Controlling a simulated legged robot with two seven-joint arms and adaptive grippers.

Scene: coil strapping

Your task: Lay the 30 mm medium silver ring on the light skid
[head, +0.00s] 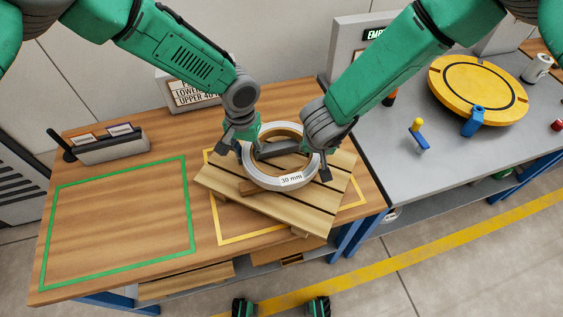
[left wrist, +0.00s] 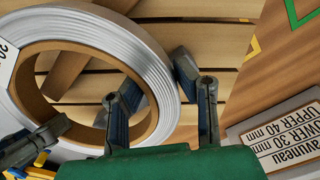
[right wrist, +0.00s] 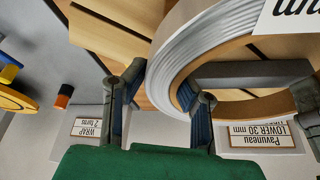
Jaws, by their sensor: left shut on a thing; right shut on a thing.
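The silver ring (head: 262,179), with a brown inner core and a "30 mm" label, lies flat over the light skid (head: 225,190), a slatted wooden pallet set at an angle. Whether the ring touches the slats is unclear. My left gripper (head: 245,150) is shut on the ring's left side; the left wrist view shows its fingers (left wrist: 165,100) on both sides of the ring wall (left wrist: 150,55). My right gripper (head: 322,162) is shut on the ring's right side, its fingers (right wrist: 166,98) also straddling the wall (right wrist: 185,65).
The skid stands over a yellow outline on the wooden table (head: 120,165). A green outline (head: 188,205) at left is empty. A sign (head: 190,95) stands behind, and a grey holder (head: 112,148) at back left. The grey bench (head: 385,165) at right carries a yellow turntable (head: 475,85).

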